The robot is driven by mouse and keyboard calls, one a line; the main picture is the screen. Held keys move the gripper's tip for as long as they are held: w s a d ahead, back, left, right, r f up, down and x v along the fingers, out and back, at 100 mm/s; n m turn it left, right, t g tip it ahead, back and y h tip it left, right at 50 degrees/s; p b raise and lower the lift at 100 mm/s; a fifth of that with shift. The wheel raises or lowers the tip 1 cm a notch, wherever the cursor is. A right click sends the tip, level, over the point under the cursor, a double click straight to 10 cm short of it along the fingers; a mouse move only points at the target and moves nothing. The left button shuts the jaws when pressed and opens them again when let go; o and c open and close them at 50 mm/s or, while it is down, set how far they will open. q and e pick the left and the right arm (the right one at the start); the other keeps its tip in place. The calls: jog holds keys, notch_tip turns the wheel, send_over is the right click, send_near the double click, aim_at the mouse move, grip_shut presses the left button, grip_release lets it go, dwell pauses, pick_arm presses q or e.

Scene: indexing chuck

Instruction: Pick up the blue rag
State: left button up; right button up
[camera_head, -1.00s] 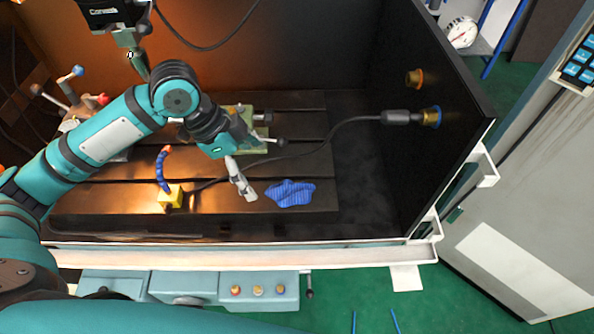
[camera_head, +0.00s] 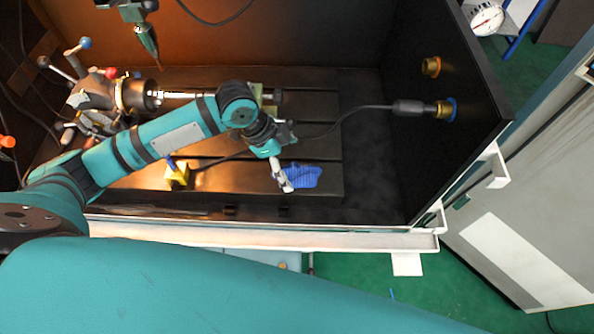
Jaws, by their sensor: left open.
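The blue rag (camera_head: 306,176) lies crumpled on the dark slotted machine table (camera_head: 225,200), near its front right corner. My left gripper (camera_head: 287,188) is open and points down at the left edge of the rag, covering part of it. Whether the fingers touch the rag I cannot tell. My right gripper is not in view.
A yellow block (camera_head: 177,175) with a blue hose stands left of the rag. A chuck (camera_head: 135,96) sits at the back left, and a black cable (camera_head: 362,109) runs to the right wall (camera_head: 440,160). A white front rail (camera_head: 260,238) borders the machine.

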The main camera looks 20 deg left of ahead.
aim_at(295, 169)
pick_arm(q)
jog(key=shift+d+f, duration=0.15)
jog(key=shift+f, duration=0.1)
jog(key=x, duration=0.2)
jog(key=p+x, duration=0.1)
jog(key=shift+w+d+f+p, duration=0.15)
jog(key=shift+w+f+p, duration=0.15)
jog(key=shift+d+f, duration=0.1)
jog(key=shift+f, duration=0.35)
jog(key=c, duration=1.4)
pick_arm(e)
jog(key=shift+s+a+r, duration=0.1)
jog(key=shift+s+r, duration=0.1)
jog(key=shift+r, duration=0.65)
